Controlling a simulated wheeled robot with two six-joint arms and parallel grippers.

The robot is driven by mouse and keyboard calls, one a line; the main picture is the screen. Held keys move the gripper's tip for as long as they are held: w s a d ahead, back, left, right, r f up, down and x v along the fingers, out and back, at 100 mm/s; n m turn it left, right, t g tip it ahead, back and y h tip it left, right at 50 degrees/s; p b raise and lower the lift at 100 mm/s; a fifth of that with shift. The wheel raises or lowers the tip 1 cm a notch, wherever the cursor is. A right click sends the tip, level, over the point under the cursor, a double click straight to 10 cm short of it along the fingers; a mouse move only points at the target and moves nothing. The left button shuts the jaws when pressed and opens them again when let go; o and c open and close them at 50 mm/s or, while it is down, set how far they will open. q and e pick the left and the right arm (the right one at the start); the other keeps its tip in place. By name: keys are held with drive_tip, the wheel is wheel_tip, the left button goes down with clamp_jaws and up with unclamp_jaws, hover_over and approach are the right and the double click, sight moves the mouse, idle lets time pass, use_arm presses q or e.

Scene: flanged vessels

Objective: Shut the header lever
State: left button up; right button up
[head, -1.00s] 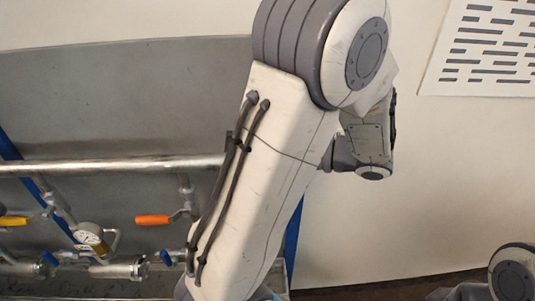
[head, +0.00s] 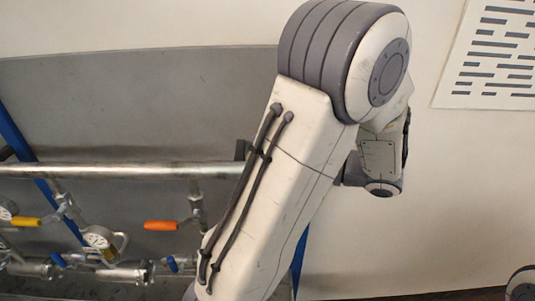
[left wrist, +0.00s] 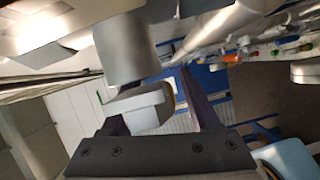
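In the head view a thick metal header pipe (head: 120,170) runs across the left half. Below it are an orange lever (head: 160,225), a yellow lever (head: 25,221) and small blue handles (head: 172,263). The orange and yellow levers lie roughly level; I cannot tell which is the header lever. My large arm hides the pipework to the right. No gripper shows in the head view. In the left wrist view my left gripper (left wrist: 160,92) has its dark fingers apart, with a pale rounded body beyond or between them. An orange handle (left wrist: 230,58) is small and distant there.
A round gauge (head: 100,238) stands between the yellow and orange levers. Blue frame posts (head: 20,135) stand before a grey back panel (head: 130,105). A white sheet with dark bars (head: 490,55) is on the wall at right.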

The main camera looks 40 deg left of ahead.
use_arm(q)
drive_tip(key=shift+w+d+f, duration=0.1)
drive_tip(key=shift+w+d, duration=0.1)
drive_tip(key=shift+d, duration=0.15)
drive_tip(key=b+v, duration=0.1)
drive_tip(key=v, duration=0.8)
drive_tip(key=shift+d+b, duration=0.35)
drive_tip(key=shift+w, duration=0.15)
